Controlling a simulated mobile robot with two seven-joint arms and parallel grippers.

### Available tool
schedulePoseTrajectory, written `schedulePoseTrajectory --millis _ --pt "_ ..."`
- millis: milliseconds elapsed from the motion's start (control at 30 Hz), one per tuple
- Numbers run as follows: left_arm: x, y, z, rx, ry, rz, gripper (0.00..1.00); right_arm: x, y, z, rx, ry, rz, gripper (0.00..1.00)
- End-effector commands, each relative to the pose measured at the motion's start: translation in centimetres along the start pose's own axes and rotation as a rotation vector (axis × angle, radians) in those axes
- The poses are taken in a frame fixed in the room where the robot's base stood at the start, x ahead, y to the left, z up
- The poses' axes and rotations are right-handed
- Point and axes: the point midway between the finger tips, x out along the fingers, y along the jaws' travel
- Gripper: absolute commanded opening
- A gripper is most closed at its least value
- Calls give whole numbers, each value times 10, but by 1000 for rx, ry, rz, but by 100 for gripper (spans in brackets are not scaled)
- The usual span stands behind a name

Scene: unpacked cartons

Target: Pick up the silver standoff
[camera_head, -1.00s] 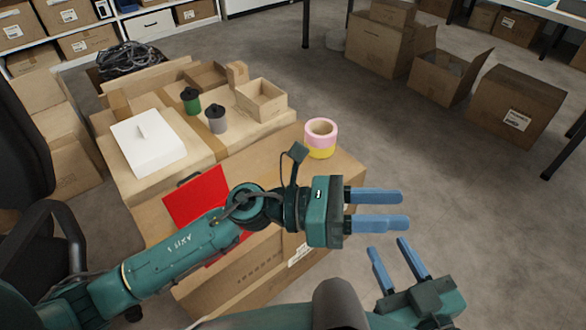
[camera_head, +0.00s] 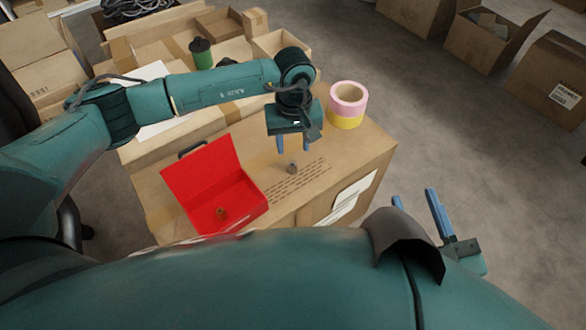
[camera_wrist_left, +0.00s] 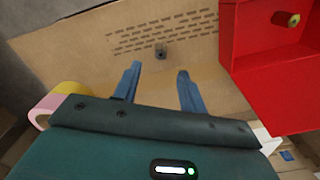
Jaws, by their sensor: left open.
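The silver standoff (camera_head: 291,168) is a small grey piece standing on the cardboard carton (camera_head: 362,150). It also shows in the left wrist view (camera_wrist_left: 160,51), just beyond the fingertips and roughly between them. My left gripper (camera_head: 293,149) points down above the carton, open and empty, close to the standoff but apart from it. Its two blue fingers also show in the left wrist view (camera_wrist_left: 159,70). My right gripper (camera_head: 414,195) is off the carton's right side, its fingers apart with nothing between them.
An open red box (camera_head: 247,196) holds a small brass-coloured piece (camera_head: 221,213), left of the standoff. A pink tape roll (camera_head: 348,97) sits on a yellow one (camera_head: 345,122) at the carton's far right. A green jar (camera_head: 202,58) and wooden trays stand behind my left arm.

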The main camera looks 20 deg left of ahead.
Motion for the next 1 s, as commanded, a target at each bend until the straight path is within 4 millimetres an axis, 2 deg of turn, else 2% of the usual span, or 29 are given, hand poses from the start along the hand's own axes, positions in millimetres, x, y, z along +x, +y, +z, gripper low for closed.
schedulePoseTrajectory --millis 33,100,367,600,867,1000 --pt "10 0 0 -1 -2 1 42 0 0 1 5 4 0 36" --pt "16 0 0 -2 -2 1 42 1 0 1 11 7 0 36" --pt "33 0 0 -2 -2 3 42 2 -1 3 25 13 0 36" --pt "69 -2 -2 -3 -4 2 42 3 -2 7 59 24 -1 36" --pt "72 -2 -2 -2 -2 3 42 5 -3 -2 70 40 -6 36" --pt "72 -2 -2 -2 -2 3 32 5 -3 -2 70 40 -6 36"
